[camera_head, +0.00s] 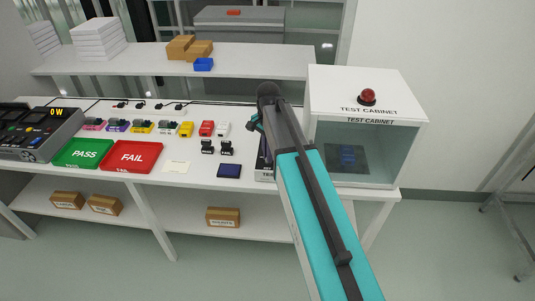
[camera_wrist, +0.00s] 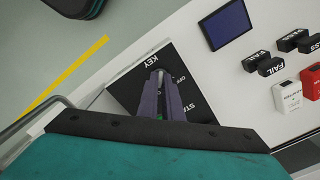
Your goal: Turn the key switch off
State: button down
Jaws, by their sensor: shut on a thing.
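The black key switch panel (camera_wrist: 128,88) lies under my gripper in the wrist view, with upside-down white lettering that reads KEY, OFF and part of a word starting STA. My gripper (camera_wrist: 158,80) points down at the panel near the OFF mark. Its two purple-grey fingers are shut on the key switch, which they hide, so its turned position cannot be told. A small green patch shows low between the fingers. In the head view my arm covers most of the panel (camera_head: 264,163), and only its left edge shows beside the teal link.
A glass-fronted test cabinet (camera_head: 408,108) with a red dome stands right of my arm. A dark blue pad (camera_head: 229,171) lies left of the panel. Green PASS (camera_head: 84,153) and red FAIL (camera_head: 132,156) trays, stamps and small coloured parts occupy the bench further left.

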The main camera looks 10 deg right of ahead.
jog(key=n, duration=0.5)
jog(key=shift+w+r+p, duration=0.1)
jog(key=shift+p, duration=0.2)
jog(key=n, duration=0.5)
jog(key=shift+n, duration=0.3)
jog(key=n, duration=0.5)
jog(key=shift+n+p, duration=0.35)
jog(key=shift+n, duration=0.05)
jog(key=c, duration=1.9)
grip_release()
